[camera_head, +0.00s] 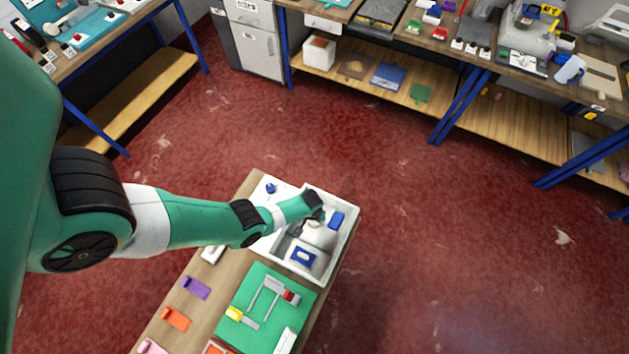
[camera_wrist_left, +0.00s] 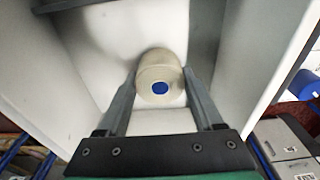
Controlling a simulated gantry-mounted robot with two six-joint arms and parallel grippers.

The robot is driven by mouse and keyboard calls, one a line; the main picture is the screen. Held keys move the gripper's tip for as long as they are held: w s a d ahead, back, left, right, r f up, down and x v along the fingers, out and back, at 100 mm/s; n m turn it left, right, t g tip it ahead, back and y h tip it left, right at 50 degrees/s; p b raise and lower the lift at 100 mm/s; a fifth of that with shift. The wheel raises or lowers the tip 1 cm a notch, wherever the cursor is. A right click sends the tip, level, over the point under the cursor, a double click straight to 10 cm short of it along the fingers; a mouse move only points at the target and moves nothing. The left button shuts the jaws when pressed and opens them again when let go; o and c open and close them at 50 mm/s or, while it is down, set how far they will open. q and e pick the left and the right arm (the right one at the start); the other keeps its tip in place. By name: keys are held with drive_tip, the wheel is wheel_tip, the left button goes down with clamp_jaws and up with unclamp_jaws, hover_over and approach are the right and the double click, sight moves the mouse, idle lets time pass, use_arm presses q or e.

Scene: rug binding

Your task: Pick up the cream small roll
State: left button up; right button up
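The cream small roll (camera_wrist_left: 160,70) has a blue round centre and sits in a white-walled compartment in the left wrist view. My left gripper (camera_wrist_left: 160,76) has a finger on each side of it, close to its sides. Whether the fingers press on the roll or stand just clear of it cannot be told. In the head view my left gripper (camera_head: 313,214) reaches down into the white tray (camera_head: 352,223) on the table; I cannot make out the roll there. My right gripper is not in view.
The tray also holds a blue block (camera_head: 337,220) and a white piece with a blue ring (camera_head: 303,256). A green mat (camera_head: 262,332) with metal pieces lies nearer. Purple (camera_head: 196,288) and orange (camera_head: 176,319) pieces line the table's left side. Red floor surrounds the table.

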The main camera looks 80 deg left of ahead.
use_arm(q)
drive_tip(key=c, duration=0.8)
